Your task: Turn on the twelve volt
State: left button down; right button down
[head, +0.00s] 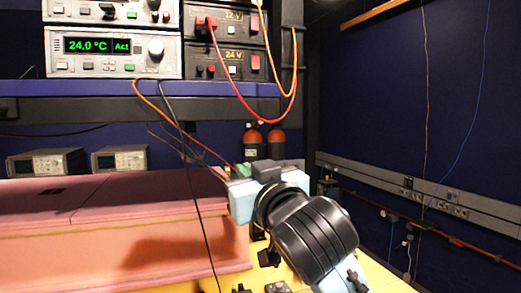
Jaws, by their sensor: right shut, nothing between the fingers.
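The twelve volt supply (222,28), a dark box labelled 12 V, sits on the upper rack shelf. A red switch (253,24) is at its right side, a pale button (231,30) is at its middle, and a red cable runs from its left socket. Whether it is on cannot be told. My right gripper (226,172) is shut and empty, at the end of my arm coming in from the lower right. It is well below the supply, in front of the pink foam's right end, and apart from the supply. My left gripper is out of view.
The 24 V supply (228,64) sits directly below. A temperature controller (112,56) reading 24.0 °C is to its left. Red and orange cables (267,118) hang in front of the rack. Pink foam blocks (110,240) fill the lower left. Red cylinders (277,138) stand behind my gripper.

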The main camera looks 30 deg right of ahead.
jog(key=s+r+m+t+h, duration=0.1)
jog(key=s+r, duration=0.2)
jog(key=r, duration=0.3)
jog(key=s+r+t+h, duration=0.1)
jog(key=s+r+t, duration=0.1)
jog(key=r, duration=0.4)
jog(key=s+d+r+m+t+h, duration=0.1)
jog(key=s+r+t, duration=0.1)
jog(key=s+r, duration=0.2)
notch_tip(320, 180, up, 3)
jog(key=shift+s+f+m, duration=0.1)
jog(key=shift+s+m, duration=0.2)
jog(key=shift+s, duration=0.05)
jog(key=p, duration=0.9)
send_near(255, 22)
notch_tip(255, 22, up, 4)
jog(key=w, duration=0.2)
jog(key=w+d, duration=0.1)
jog(key=w, duration=0.1)
jog(key=shift+f, duration=0.3)
jog(key=shift+w+f+p, duration=0.1)
jog(key=shift+w+p, duration=0.2)
